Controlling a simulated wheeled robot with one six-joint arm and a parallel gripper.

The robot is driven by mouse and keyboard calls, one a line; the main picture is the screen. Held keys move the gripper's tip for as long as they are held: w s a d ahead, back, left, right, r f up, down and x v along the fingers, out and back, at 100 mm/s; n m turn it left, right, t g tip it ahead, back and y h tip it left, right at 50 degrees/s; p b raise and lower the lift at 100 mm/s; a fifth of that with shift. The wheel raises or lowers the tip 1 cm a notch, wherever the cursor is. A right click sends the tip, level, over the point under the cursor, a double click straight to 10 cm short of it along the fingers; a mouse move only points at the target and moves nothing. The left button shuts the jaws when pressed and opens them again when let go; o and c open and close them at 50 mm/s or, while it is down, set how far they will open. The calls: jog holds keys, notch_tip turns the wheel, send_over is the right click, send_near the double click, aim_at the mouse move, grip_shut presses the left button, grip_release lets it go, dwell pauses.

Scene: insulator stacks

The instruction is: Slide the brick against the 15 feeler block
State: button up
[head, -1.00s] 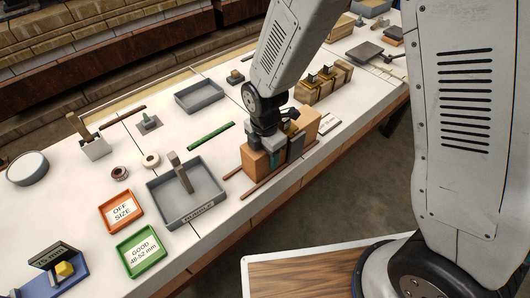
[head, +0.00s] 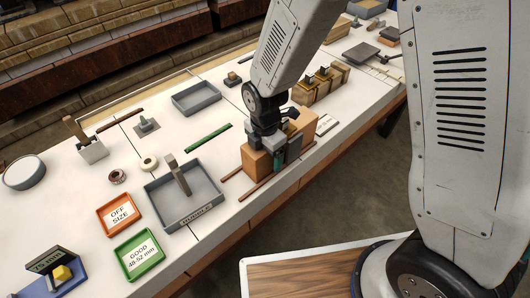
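My gripper (head: 278,152) points down at the near edge of the white bench, among tan blocks. A tan-orange block (head: 256,162) stands at its left, and another tan block (head: 306,117) shows behind it at its right. Grey and dark pieces sit around the fingers, and the fingertips are hard to separate from them. I cannot tell whether the fingers are closed on a brick. No block with a readable 15 mark shows beside the gripper. A blue stand (head: 68,287) at the lower left holds a yellow block (head: 63,273) and a dark plate marked in mm (head: 47,259).
Thin brown strips (head: 258,189) lie by the tan block. A grey tray (head: 160,217) with an upright piece, an orange tray (head: 104,222) and a green tray (head: 133,271) stand left. A wooden rack (head: 312,90) and a small label card (head: 326,124) lie right.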

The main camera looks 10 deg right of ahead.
notch_tip(320, 180, up, 8)
jog(key=shift+f, duration=0.1)
jog(key=shift+d+r, duration=0.15)
jog(key=shift+r, duration=0.05)
jog(key=s+d+r+m+t, duration=0.2)
jog(key=s+d+r+m, duration=0.1)
jog(key=d+r+m, duration=0.55)
jog(key=s+d+r+m+t, duration=0.25)
jog(key=d+r+m, duration=0.35)
jog(key=r+m, duration=0.45)
jog(key=s+d+r+m+t, duration=0.1)
jog(key=s+d+r+m, duration=0.4)
jog(key=s+r, duration=0.1)
jog(key=s+f+g, duration=0.4)
jog(key=s, duration=0.4)
jog(key=shift+s+f+m, duration=0.3)
jog(key=shift+s+m, duration=0.05)
jog(key=shift+m, duration=0.05)
